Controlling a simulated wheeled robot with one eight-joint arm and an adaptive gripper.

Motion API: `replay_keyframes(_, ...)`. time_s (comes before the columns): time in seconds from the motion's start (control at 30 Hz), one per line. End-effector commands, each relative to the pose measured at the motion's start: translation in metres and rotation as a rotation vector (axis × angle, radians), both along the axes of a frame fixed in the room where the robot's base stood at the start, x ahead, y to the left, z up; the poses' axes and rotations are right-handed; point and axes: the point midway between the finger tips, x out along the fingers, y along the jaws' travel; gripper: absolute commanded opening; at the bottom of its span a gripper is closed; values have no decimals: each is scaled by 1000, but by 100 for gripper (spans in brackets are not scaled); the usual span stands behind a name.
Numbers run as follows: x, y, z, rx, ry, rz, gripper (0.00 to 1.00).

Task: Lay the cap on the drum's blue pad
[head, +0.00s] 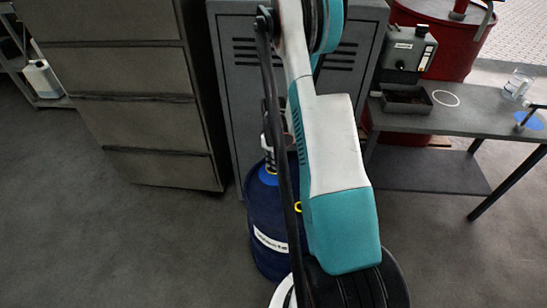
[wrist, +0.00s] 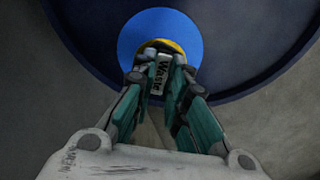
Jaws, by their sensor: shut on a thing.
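The drum is dark blue with a white label and stands on the floor in the head view (head: 267,263); its rim and top fill the upper wrist view (wrist: 235,70). The bright blue round pad (wrist: 137,33) lies on the drum top and also shows in the head view (head: 266,177). My gripper (wrist: 161,62) is shut on the yellow cap (wrist: 165,45), which has a white tag reading "Waste" between the fingers. The cap is over the near part of the pad. I cannot tell whether it touches the pad. My arm hides part of the drum in the head view.
A grey locker (head: 235,90) stands behind the drum, with a drawer cabinet (head: 130,75) to its left. A bench (head: 450,121) at right carries a tray (head: 406,103), a white ring and a glass jar (head: 517,84). A red drum (head: 452,50) stands behind it. Open floor lies left.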

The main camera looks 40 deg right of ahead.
Motion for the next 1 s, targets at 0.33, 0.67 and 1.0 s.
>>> replay_keyframes(0.33, 0, 0, -19, 0, 0, 1, 0)
replay_keyframes(0.67, 0, 0, -18, 0, 0, 1, 37)
replay_keyframes(1.0, 0, 0, -14, 0, 0, 1, 37)
